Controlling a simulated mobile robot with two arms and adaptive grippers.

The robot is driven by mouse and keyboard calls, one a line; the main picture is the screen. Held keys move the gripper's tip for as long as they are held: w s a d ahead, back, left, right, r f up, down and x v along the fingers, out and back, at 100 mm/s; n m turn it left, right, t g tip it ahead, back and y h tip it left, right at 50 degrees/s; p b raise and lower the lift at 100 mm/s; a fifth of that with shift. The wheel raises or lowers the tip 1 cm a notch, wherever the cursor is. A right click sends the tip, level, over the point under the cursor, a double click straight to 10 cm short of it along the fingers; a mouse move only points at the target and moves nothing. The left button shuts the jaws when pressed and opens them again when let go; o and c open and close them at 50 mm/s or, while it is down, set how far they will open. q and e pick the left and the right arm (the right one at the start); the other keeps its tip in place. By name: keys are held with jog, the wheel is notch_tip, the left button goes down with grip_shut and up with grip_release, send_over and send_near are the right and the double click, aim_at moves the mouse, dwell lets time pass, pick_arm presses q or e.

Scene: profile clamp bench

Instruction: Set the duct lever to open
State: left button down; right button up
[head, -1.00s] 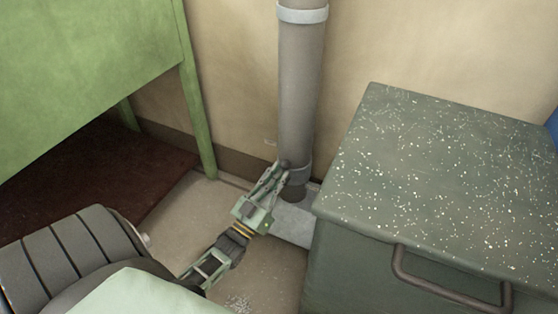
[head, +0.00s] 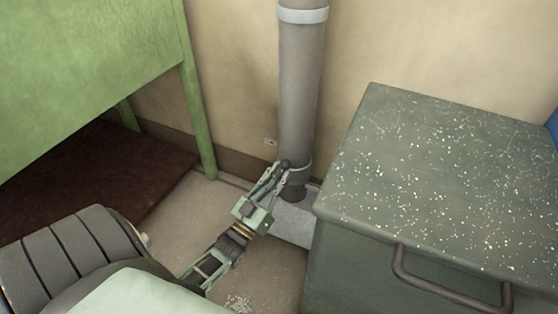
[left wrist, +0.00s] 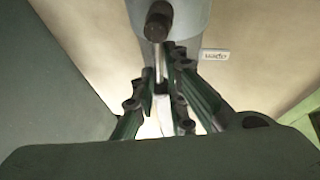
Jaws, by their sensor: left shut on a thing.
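The grey duct (head: 299,95) stands upright against the wall, with a light band near its top and another low down. The lever (left wrist: 158,22) shows in the left wrist view as a dark round knob on a thin metal rod. My left gripper (head: 277,177) is shut on the lever. In the left wrist view the fingers (left wrist: 161,78) stand on both sides of the rod, below the knob. The exact contact is hard to see. My right gripper is not in view.
A dark green speckled cabinet (head: 440,170) with a handle (head: 450,290) stands close to the right of the duct. A green panel on legs (head: 90,65) stands at the left. A small label (head: 270,142) is on the wall left of the duct. Some floor is clear between them.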

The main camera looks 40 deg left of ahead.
pick_arm(q)
jog(key=shift+w+a+r, duration=0.15)
jog(key=shift+a+r, duration=0.1)
jog(key=shift+a, duration=0.05)
dwell(0.5)
jog(key=c, duration=2)
grip_release()
jog(key=shift+c, duration=0.2)
jog(key=o, duration=0.3)
jog(key=shift+d+f, duration=0.15)
jog(key=shift+f, duration=0.05)
jog(key=v, duration=1.2)
